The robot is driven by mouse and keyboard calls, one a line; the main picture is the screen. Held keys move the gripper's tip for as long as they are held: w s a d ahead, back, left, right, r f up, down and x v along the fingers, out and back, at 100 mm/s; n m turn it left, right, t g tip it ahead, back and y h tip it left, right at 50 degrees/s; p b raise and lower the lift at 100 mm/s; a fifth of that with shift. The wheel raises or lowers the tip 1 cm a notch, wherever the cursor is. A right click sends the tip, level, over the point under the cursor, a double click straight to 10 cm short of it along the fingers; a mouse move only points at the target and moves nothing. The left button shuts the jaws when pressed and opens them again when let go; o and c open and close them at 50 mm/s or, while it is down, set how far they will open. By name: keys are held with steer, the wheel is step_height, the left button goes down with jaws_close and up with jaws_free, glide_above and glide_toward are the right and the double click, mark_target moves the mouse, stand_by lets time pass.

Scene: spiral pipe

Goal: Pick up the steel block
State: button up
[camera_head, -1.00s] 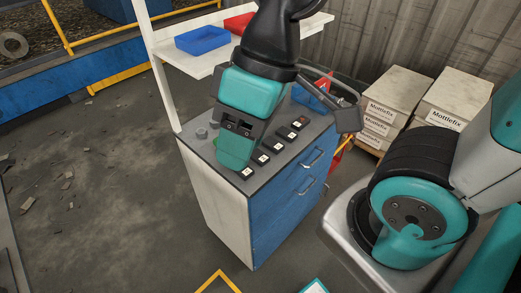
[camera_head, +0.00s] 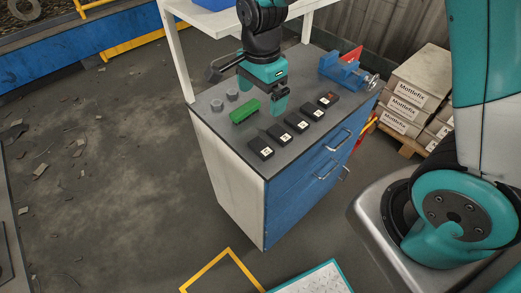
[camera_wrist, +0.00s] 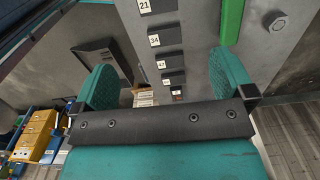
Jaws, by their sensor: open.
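Several dark blocks with small white labels (camera_head: 282,134) stand in a row on the grey top of a blue-and-white cabinet. A green block (camera_head: 245,110) lies left of the row. Two grey hexagonal pieces (camera_head: 217,104) stand at the far left. I cannot tell which of these is the steel block. My gripper (camera_head: 262,93) is open with teal fingers, over the cabinet top behind the row. In the wrist view my gripper (camera_wrist: 160,64) has nothing visibly held, and the labelled blocks (camera_wrist: 168,38) appear beyond and between its fingers.
A blue vise (camera_head: 345,70) sits at the right of the cabinet top (camera_head: 262,165). A white shelf post (camera_head: 174,45) rises at its back left. Boxes (camera_head: 418,85) are stacked at the right. The floor at left is mostly open.

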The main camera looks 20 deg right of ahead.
steer(key=p, duration=0.2)
glide_above(261, 146)
step_height(261, 146, down, 12)
steer(key=shift+w+d+r, duration=0.1)
steer(key=shift+w+r, duration=0.05)
steer(key=shift+r, duration=0.1)
steer(key=f, duration=0.2)
steer(key=f+p, duration=0.1)
steer(key=f, duration=0.1)
steer(key=shift+s, duration=0.3)
steer(key=shift+f, duration=0.6)
steer(key=shift+w, duration=0.1)
steer(key=c, duration=1.2)
steer(key=shift+r, duration=0.1)
